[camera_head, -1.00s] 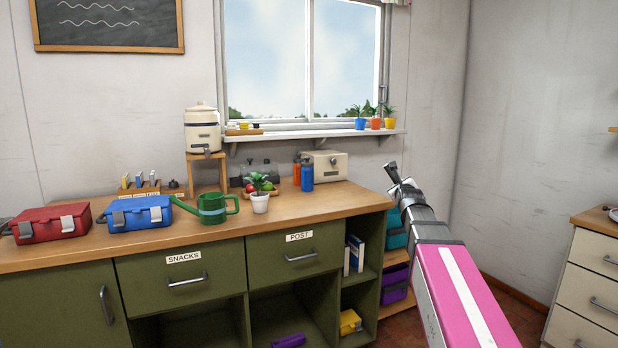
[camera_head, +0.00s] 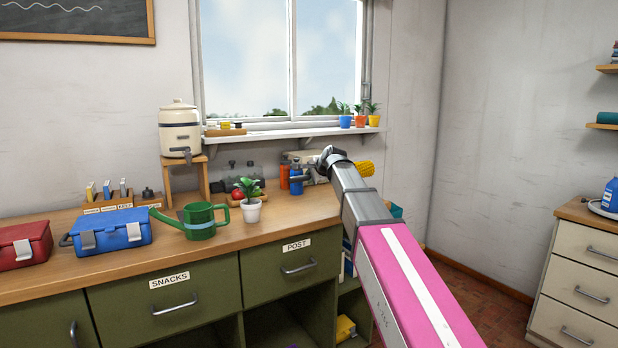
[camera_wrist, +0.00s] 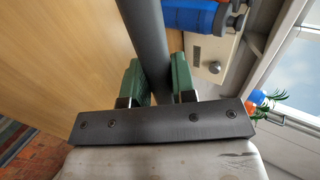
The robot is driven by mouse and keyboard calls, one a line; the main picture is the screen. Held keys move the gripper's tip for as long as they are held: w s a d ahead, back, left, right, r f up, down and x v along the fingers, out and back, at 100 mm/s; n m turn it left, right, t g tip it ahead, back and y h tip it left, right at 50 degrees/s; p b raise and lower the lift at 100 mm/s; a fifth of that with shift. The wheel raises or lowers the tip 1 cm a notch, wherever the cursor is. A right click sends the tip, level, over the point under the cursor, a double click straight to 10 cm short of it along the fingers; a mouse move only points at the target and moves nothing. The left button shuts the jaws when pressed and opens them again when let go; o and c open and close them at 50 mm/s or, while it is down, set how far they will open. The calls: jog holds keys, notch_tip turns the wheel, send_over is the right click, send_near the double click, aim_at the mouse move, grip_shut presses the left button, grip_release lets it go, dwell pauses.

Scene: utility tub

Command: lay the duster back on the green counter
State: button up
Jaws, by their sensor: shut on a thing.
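The duster's yellow head (camera_head: 366,169) shows to the right of my gripper in the head view. Its dark grey handle (camera_wrist: 150,40) runs between the green finger pads in the wrist view. My gripper (camera_wrist: 158,82) is shut on this handle; in the head view my gripper (camera_head: 324,163) is over the right end of the counter, partly hidden by my arm. The green counter has a wooden top (camera_head: 290,213) above green drawers. The duster appears held above the top; the gap below it cannot be told.
A plant in a white pot (camera_head: 251,211), a green watering can (camera_head: 202,222) and a blue box (camera_head: 113,231) stand on the counter. Blue and orange bottles (camera_head: 296,182) and a cream appliance (camera_head: 318,160) stand near the gripper. The front right of the top looks clear.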

jog(key=shift+f, duration=4.25)
jog(key=o, duration=1)
